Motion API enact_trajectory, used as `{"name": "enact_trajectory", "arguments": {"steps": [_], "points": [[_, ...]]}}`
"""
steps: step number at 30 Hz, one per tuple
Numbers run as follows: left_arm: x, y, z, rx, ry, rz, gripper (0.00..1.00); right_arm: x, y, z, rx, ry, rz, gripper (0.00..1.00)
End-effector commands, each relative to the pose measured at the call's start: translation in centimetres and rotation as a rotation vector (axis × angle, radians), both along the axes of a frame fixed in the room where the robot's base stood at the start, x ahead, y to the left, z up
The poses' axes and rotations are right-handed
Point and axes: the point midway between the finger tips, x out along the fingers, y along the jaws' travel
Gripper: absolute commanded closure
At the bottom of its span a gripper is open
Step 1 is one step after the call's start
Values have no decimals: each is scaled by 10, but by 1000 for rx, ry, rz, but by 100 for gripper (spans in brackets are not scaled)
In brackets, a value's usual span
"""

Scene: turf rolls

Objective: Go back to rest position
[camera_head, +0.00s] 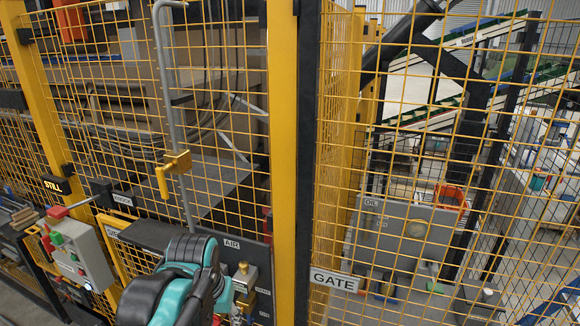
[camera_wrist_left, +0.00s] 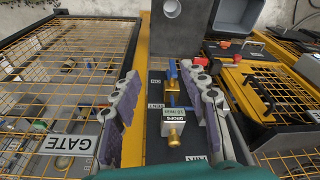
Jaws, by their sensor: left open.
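My left gripper (camera_wrist_left: 161,74) is open in the left wrist view, with one pad-lined finger on each side. Nothing is held between the fingers. Brass and blue fittings on a dark panel (camera_wrist_left: 158,149) show in the gap between them; I cannot tell whether a finger touches them. In the head view my teal and black left arm comes in at the bottom centre, in front of the AIR panel (camera_head: 232,245), and hides its gripper's jaws. My right gripper is in neither view.
Yellow mesh fencing with a thick yellow post (camera_head: 283,150) stands close ahead. A GATE sign (camera_head: 334,280) is right of the post. A grey button box (camera_head: 82,257) stands left of my arm.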

Motion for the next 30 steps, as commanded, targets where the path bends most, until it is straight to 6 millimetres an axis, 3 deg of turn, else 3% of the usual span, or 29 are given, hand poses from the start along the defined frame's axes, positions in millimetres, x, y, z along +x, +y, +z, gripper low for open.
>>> {"name": "enact_trajectory", "arguments": {"steps": [1,9,15,20,30], "points": [[-8,3,-30,-2,-29,5,56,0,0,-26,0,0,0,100],[-48,20,-160,-10,-240,35,56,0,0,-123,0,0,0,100],[-67,29,-231,-10,-367,52,56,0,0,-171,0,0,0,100],[-73,31,-253,-9,-414,58,56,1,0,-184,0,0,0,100],[-73,32,-253,-8,-422,59,56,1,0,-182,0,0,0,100]]}}
